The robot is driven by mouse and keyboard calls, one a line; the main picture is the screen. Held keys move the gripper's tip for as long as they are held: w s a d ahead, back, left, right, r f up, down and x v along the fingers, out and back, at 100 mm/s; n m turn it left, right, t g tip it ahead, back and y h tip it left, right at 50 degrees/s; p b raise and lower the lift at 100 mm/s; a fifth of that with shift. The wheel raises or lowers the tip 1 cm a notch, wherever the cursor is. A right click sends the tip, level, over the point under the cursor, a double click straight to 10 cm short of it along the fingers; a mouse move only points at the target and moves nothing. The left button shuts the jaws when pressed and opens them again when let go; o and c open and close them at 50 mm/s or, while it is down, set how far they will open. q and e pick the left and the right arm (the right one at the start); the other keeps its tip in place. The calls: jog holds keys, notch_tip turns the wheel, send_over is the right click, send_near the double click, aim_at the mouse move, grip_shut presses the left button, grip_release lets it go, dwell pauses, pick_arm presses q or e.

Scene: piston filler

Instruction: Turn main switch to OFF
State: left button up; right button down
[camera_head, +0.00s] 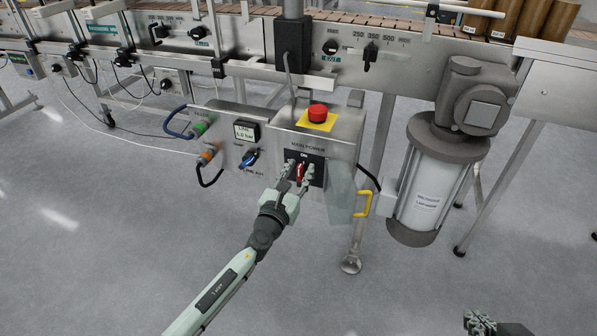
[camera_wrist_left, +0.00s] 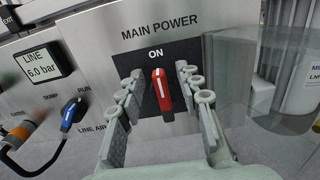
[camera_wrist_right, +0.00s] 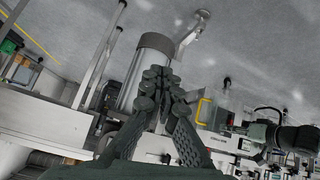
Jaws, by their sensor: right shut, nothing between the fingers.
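The main switch is a red rotary handle (camera_wrist_left: 161,92) on a black plate (camera_wrist_left: 189,52) marked ON, under the words MAIN POWER. The handle stands nearly upright, pointing toward ON. In the head view the red handle (camera_head: 300,172) shows on the steel control box (camera_head: 340,147). My left gripper (camera_head: 297,172) is at the switch. In the left wrist view its fingers (camera_wrist_left: 161,88) are open, one on each side of the handle, with gaps visible. My right gripper (camera_head: 480,322) is at the lower right of the head view, far from the switch; its fingertips meet in the right wrist view (camera_wrist_right: 160,85).
A red emergency button (camera_head: 318,112) sits on top of the box. A blue valve handle (camera_head: 249,159) and a pressure display (camera_head: 246,131) are left of the switch. A yellow handle (camera_head: 364,204) on a clear panel and a motor with cylinder (camera_head: 428,190) are right. Open floor lies in front.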

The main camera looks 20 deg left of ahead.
pick_arm(q)
jog(key=shift+c, duration=0.2)
grip_shut()
